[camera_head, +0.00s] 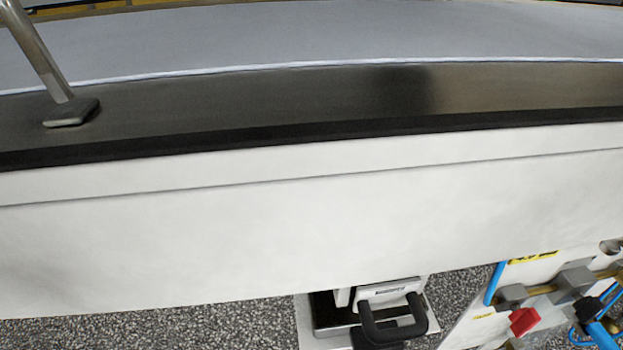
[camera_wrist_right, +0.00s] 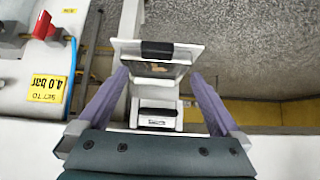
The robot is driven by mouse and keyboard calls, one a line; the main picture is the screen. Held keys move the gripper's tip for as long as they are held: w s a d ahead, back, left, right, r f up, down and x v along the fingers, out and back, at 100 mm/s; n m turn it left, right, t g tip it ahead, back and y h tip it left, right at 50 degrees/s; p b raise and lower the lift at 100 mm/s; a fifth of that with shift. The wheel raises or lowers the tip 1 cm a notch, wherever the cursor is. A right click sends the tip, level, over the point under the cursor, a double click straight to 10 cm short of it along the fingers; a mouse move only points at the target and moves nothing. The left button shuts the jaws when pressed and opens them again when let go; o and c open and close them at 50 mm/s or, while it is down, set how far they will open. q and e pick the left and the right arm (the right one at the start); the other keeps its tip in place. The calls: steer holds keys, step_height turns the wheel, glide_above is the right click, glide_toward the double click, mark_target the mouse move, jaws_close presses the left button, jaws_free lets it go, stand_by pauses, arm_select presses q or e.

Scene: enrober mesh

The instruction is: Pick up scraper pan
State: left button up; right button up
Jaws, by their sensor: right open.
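What looks like the scraper pan is a pale, dark-bottomed tray (camera_head: 318,312) with a white block and a black U-shaped handle (camera_head: 392,322), low in the head view below the white panel. In the right wrist view, a light tray rim (camera_wrist_right: 185,55), a black bar (camera_wrist_right: 157,50) and a white part with a dark slot show between my fingers. My right gripper (camera_wrist_right: 160,75) is open, its purple fingers on either side of these parts in the picture. I cannot tell whether they touch. My left gripper is not in view.
A wide white machine panel (camera_head: 300,230) with a dark metal edge and grey belt (camera_head: 330,40) fills most of the head view. A bent metal rod (camera_head: 40,55) stands at upper left. A panel with a red knob (camera_head: 523,321), blue hoses and yellow labels is at lower right.

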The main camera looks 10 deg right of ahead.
mark_target(381, 348)
steer(key=b+x, duration=0.1)
steer(key=x, duration=0.2)
steer(key=b+x, duration=0.1)
steer(key=x, duration=0.2)
steer(key=b+x, duration=0.1)
steer(key=x, duration=0.2)
steer(key=shift+d+f+b, duration=0.2)
steer(key=shift+d+b, duration=0.15)
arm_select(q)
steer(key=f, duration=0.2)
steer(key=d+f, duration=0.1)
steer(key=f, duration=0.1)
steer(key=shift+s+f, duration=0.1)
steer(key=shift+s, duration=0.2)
arm_select(e)
steer(key=shift+c, duration=0.2)
steer(key=c, duration=0.3)
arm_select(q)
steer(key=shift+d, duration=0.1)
arm_select(e)
jaws_close()
steer(key=shift+r, duration=0.1)
